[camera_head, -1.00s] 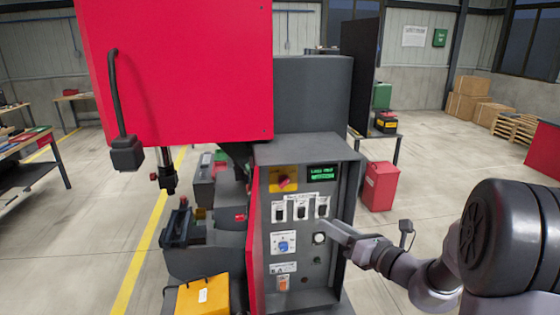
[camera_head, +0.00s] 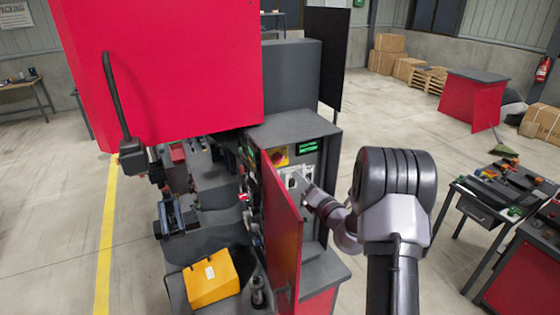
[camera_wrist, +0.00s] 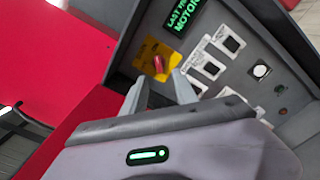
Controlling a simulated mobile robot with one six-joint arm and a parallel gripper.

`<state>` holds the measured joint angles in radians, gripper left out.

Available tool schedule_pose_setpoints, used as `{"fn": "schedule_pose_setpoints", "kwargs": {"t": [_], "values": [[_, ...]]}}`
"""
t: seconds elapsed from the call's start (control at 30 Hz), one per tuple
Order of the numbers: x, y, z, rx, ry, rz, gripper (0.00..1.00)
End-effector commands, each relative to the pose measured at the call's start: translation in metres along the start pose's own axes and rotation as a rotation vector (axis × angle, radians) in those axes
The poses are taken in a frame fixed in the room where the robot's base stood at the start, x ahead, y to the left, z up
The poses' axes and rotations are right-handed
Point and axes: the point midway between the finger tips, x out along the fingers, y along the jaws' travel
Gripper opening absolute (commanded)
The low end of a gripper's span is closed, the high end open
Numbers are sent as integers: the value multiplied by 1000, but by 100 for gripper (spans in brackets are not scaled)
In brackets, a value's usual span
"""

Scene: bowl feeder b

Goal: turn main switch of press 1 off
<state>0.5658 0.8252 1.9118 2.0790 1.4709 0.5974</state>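The main switch is a red rotary knob (camera_wrist: 158,64) on a yellow plate (camera_wrist: 147,54), on the press's grey control panel (camera_wrist: 215,20). In the head view the yellow plate (camera_head: 279,155) shows at the panel's upper left, partly behind the open red door. My gripper (camera_wrist: 160,78) is open, its two fingers apart, with the knob just beyond and between the tips in the wrist view. I cannot tell whether the fingers touch it. In the head view my gripper (camera_head: 302,183) is in front of the panel, its tips hard to make out.
The red cabinet door (camera_head: 283,235) stands open beside the panel, left of my arm. A green display (camera_wrist: 183,17) and several white-plated switches (camera_wrist: 213,68) are close by. A yellow box (camera_head: 210,278) lies at lower left. A cluttered bench (camera_head: 500,190) stands at right.

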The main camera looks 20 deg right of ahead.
Motion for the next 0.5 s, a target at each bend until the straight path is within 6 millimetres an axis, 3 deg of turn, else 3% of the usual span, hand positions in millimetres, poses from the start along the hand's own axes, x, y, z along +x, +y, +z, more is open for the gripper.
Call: {"fn": "schedule_pose_setpoints", "kwargs": {"t": [0.1,0.3,0.5], "values": [[38,4,1,-1,3,4,35],[92,4,1,0,1,3,35],[117,2,0,0,1,1,35]]}}
